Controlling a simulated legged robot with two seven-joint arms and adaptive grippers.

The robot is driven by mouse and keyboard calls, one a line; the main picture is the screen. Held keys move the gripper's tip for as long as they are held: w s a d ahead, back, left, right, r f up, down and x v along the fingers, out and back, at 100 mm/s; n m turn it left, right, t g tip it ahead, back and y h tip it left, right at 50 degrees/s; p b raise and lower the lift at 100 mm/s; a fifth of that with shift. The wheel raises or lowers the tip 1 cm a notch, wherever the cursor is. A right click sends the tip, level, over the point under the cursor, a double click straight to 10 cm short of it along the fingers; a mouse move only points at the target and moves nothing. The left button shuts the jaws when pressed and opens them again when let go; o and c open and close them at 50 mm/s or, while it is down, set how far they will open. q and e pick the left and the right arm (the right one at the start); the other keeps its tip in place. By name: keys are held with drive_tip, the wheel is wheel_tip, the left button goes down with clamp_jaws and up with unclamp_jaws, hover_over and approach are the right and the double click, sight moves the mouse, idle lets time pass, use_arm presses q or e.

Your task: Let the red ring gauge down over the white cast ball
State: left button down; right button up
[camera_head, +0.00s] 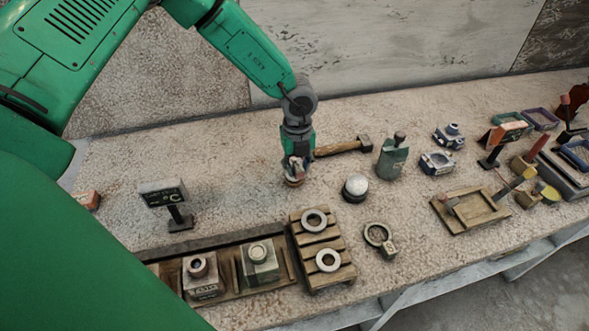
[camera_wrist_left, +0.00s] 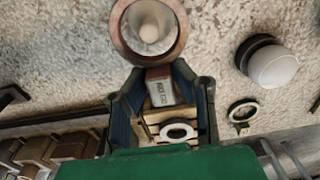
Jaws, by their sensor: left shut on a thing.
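The white cast ball (camera_head: 355,185) sits on a dark round base on the stone bench; it also shows at the right of the left wrist view (camera_wrist_left: 272,66). My left gripper (camera_head: 296,165) is left of the ball in the head view. In the left wrist view its fingers (camera_wrist_left: 162,95) are shut on the small lettered block of the red ring gauge (camera_wrist_left: 121,38). The brownish-red ring sticks out beyond the fingertips, apart from the ball. A pale cone-like shape shows inside the ring; I cannot tell what it is. My right gripper is out of view.
A wooden pallet (camera_head: 321,259) with two pale rings lies in front. A grey ring gauge (camera_head: 378,235) lies before the ball. A small display stand (camera_head: 170,201) is at left.

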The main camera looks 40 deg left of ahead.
use_arm(q)
drive_tip(key=shift+r+p, duration=1.85)
drive_tip(key=shift+r, duration=2)
